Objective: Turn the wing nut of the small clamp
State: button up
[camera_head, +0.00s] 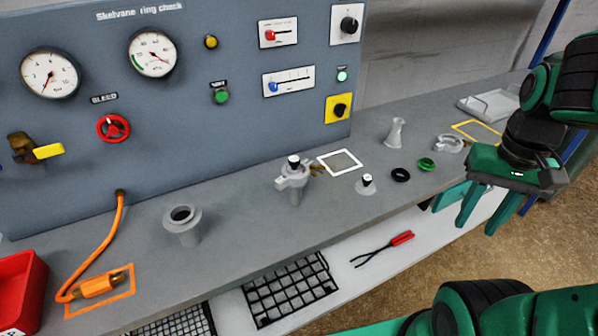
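The small clamp (283,183) is a light grey ring around the flange of a short grey pipe that stands upright on the bench. A brass wing nut (317,170) sticks out on its right side. My gripper (477,229) hangs at the right, fingers pointing down, over the front edge of the bench. Its two green fingers are apart with nothing between them. It is well to the right of the clamp and does not touch it.
A white square outline (341,152) lies behind the wing nut. Right of it are a small black-topped fitting (367,184), a black ring (400,175), a green ring (426,164) and a loose grey clamp (449,144). A wider flanged pipe (182,225) stands left. The gauge panel (200,150) rises behind.

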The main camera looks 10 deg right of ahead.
aim_at(313, 173)
jog(key=u, duration=0.55)
jog(key=k, duration=1.95)
jog(key=z, duration=0.6)
jog(key=i, duration=1.05)
jog(key=u, duration=0.05)
